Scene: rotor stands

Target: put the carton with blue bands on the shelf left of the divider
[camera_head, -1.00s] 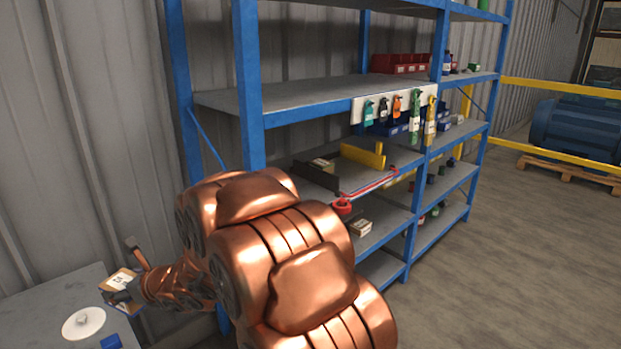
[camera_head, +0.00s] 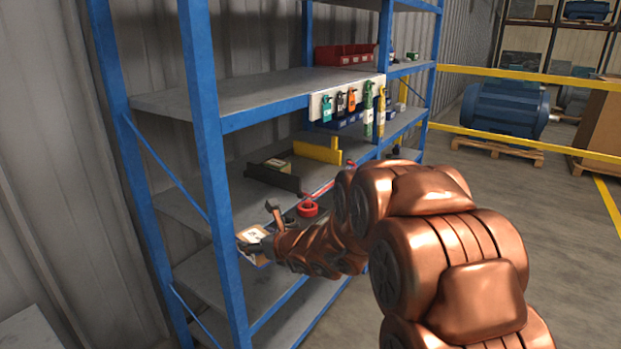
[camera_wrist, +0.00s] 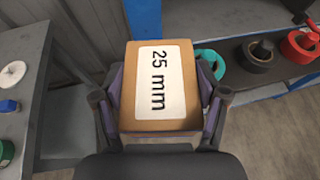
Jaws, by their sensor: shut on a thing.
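My gripper (camera_wrist: 162,108) is shut on a brown carton (camera_wrist: 130,60) with a white "25 mm" label. In the head view the carton (camera_head: 254,238) is in front of the shelf rack, close to its blue front post, with a bluish strip at its lower edge. Whether it has full blue bands is hidden. The middle shelf (camera_head: 180,200) carries a low dark upright plate (camera_head: 272,177) and a yellow upright piece (camera_head: 318,151). I cannot tell which is the divider. Another small carton (camera_head: 277,163) lies behind the dark plate.
A red round item (camera_head: 308,209) lies near the shelf's front edge. Bottles hang on a white panel (camera_head: 375,90) above. A grey table (camera_wrist: 50,60) stands left.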

